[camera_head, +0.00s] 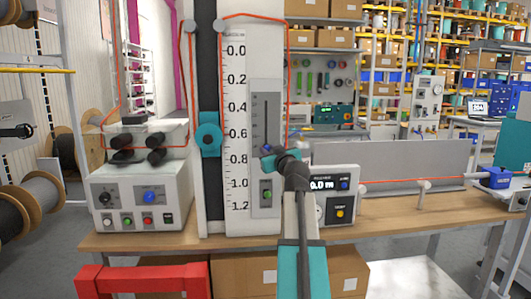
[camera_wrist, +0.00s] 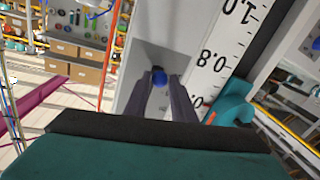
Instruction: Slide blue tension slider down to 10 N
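The tension slider is a dark vertical slot on a grey panel (camera_head: 258,107) in the middle of the head view. Its blue knob (camera_head: 266,149) is low in the slot. The knob also shows in the wrist view (camera_wrist: 159,75), at the far ends of my two dark fingers. My gripper (camera_head: 273,153) is right at the knob, coming from the front right. The fingers (camera_wrist: 162,88) are apart with a narrow gap, and the knob appears between or just beyond their tips. I cannot see clear contact. Fine tick marks by the slot are too small to read.
A white ruler board (camera_head: 238,120) with a teal pointer clamp (camera_head: 208,139) stands left of the panel. A green button (camera_head: 266,193) is below the slider. A display box (camera_head: 335,178) stands close right of my arm. An orange cable runs around the posts.

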